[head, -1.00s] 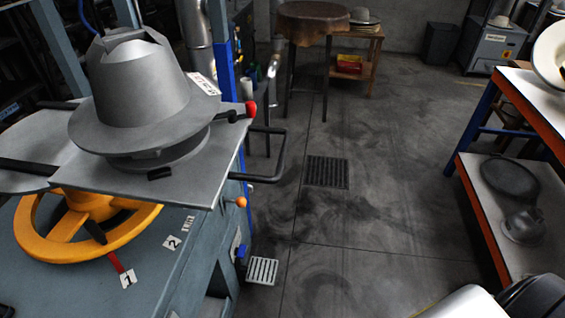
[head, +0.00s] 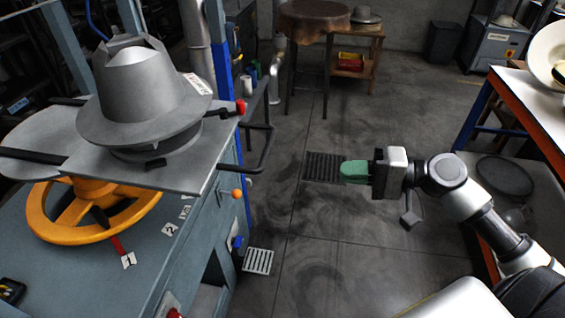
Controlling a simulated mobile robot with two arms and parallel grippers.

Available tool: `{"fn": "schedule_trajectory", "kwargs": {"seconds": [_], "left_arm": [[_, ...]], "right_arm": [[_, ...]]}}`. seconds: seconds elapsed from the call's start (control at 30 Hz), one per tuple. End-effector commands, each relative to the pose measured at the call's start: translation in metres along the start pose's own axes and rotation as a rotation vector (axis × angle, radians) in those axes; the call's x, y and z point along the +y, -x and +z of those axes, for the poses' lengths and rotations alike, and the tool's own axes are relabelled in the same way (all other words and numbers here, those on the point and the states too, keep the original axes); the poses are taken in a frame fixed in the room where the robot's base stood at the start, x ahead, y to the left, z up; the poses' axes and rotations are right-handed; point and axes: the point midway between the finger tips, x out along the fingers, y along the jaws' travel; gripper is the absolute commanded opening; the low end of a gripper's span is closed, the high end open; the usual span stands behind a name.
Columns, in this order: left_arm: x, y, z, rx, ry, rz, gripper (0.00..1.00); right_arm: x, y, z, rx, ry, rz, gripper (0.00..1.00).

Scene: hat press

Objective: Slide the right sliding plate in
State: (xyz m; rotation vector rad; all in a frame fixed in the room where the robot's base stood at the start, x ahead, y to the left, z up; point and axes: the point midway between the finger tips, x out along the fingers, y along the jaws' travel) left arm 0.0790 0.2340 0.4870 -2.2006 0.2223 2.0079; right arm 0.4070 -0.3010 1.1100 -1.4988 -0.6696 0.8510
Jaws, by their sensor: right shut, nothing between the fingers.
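The right sliding plate (head: 185,172) is a flat grey metal plate on the press at the left, with a black U-shaped handle (head: 262,150) sticking out at its right side. A grey hat-shaped metal form (head: 145,98) stands on the plates. My right gripper (head: 345,172), with green fingers, is shut and empty over the open floor, to the right of the handle and apart from it. My left gripper is not in view.
A yellow handwheel (head: 50,228) sits under the plates. A blue post (head: 229,90) rises behind the handle.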

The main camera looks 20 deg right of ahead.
Motion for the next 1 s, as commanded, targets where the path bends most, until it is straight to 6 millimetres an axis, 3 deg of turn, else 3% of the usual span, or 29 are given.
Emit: {"fn": "schedule_trajectory", "kwargs": {"seconds": [0.27,0.8,1.0], "left_arm": [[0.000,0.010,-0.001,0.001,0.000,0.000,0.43],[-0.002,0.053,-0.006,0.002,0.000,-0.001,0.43],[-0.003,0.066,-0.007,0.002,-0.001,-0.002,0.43]], "right_arm": [[-0.008,-0.022,0.003,-0.013,-0.001,-0.009,0.00],[-0.015,-0.110,0.003,-0.009,-0.001,-0.010,0.00],[-0.018,-0.132,0.003,-0.009,-0.003,-0.009,0.00]]}}
